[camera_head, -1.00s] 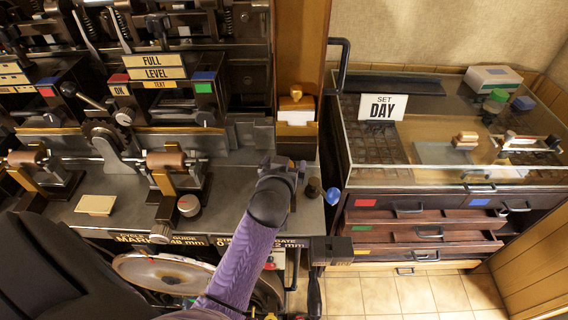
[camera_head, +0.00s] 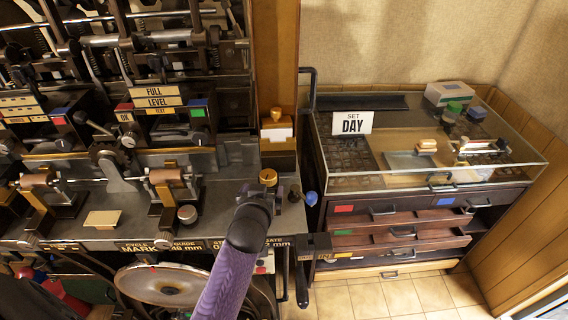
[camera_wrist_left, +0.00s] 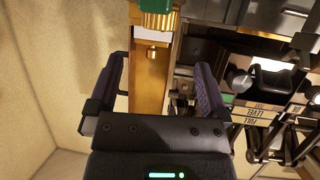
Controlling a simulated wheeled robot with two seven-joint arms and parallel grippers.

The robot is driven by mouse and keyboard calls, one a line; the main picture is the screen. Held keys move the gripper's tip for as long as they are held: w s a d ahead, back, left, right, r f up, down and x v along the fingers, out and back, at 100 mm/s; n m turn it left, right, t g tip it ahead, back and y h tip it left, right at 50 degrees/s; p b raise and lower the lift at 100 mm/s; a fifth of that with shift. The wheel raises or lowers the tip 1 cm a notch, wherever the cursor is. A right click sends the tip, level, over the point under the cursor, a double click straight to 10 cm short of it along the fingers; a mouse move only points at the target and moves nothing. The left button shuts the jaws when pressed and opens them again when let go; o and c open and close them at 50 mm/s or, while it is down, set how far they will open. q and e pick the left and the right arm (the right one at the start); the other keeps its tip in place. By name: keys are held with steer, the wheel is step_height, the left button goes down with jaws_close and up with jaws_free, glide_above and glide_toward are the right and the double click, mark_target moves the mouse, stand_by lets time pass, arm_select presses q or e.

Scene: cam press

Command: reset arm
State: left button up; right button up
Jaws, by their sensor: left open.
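My left arm, purple, rises from the bottom of the head view. Its dark left gripper (camera_head: 262,196) is over the right end of the grey machine bench (camera_head: 225,190), just in front of a brass knob (camera_head: 267,177). In the left wrist view the left gripper (camera_wrist_left: 160,68) has its two purple-grey fingers apart with nothing between them. Behind the gap stands a golden wooden post (camera_wrist_left: 150,85) with a ribbed brass piece (camera_wrist_left: 160,20). My right gripper is in neither view. No part labelled as a reset arm is readable.
A blue-knobbed lever (camera_head: 311,198) is just right of the left gripper. The cam press (camera_head: 150,120) with levers fills the left. Tiled floor shows below.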

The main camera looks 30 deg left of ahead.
arm_select(q)
steer(key=s+d+f+m+g+h, duration=0.1)
steer(key=s+d+m+g+h, duration=0.35)
steer(key=s, duration=0.75)
steer(key=s+d+f+m+g+h, duration=0.15)
steer(key=s+d+g, duration=0.45)
steer(key=s, duration=0.6)
step_height(320, 180, down, 29)
steer(key=s+y+b, duration=0.1)
steer(key=s+b, duration=0.1)
steer(key=b, duration=0.9)
steer(key=s+a+f+b, duration=0.1)
steer(key=s+f+b, duration=0.3)
steer(key=s+f, duration=0.3)
steer(key=s+a+f+m+g+b, duration=0.1)
steer(key=s+f+b, duration=0.3)
steer(key=f, duration=0.8)
steer(key=s, duration=0.2)
steer(key=shift+s+a+f+b, duration=0.2)
steer(key=shift+s+a+b, duration=0.15)
steer(key=shift+s, duration=0.05)
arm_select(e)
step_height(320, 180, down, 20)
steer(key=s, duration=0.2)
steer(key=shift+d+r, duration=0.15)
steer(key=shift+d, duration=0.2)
